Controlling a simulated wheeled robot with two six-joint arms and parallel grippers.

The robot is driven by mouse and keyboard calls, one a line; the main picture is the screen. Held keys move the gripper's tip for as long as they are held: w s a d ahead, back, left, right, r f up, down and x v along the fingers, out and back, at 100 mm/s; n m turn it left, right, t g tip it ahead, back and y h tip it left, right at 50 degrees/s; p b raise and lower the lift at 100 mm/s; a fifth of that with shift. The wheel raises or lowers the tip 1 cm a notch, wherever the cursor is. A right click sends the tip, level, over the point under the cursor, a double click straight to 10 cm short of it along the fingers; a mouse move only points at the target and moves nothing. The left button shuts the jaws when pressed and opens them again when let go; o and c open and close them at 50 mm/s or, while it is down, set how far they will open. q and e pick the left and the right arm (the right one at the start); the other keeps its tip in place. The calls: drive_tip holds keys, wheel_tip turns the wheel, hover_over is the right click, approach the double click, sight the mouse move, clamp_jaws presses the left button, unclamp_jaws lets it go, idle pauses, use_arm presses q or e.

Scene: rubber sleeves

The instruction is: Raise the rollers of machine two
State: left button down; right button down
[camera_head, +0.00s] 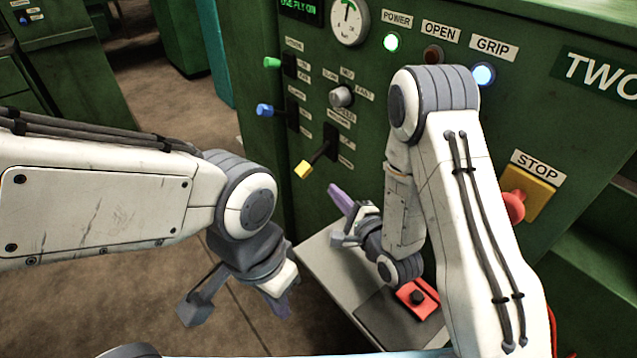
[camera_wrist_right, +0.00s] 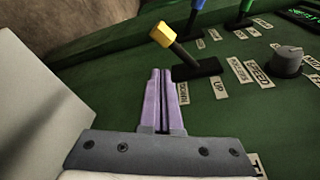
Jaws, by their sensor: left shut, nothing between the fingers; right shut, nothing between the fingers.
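Machine two's green panel carries a lever with a yellow square knob (camera_head: 303,170) set in a black slot (camera_head: 330,143). The lever sticks out to the lower left in the head view. In the right wrist view its yellow knob (camera_wrist_right: 178,47) stands just beyond my fingertips, with labels reading DOWN and UP beside its slot. My right gripper (camera_head: 338,190) is shut and empty, its purple fingers a little below the lever, apparently apart from it. It also shows in the wrist view (camera_wrist_right: 159,74). My left gripper (camera_head: 277,308) is shut and empty, low over the floor.
A blue lever (camera_head: 265,110), a green lever (camera_head: 272,63) and a grey knob (camera_head: 341,96) sit above the yellow lever. A red STOP button (camera_head: 514,206) is at right. A pale ledge (camera_head: 325,268) with a red-framed black control (camera_head: 417,298) lies below my right arm.

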sight(315, 159)
drive_tip(key=shift+d, duration=0.15)
drive_tip(key=r+x, duration=0.1)
drive_tip(key=x, duration=0.9)
drive_tip(key=shift+f, duration=0.35)
drive_tip(key=shift+m, duration=0.3)
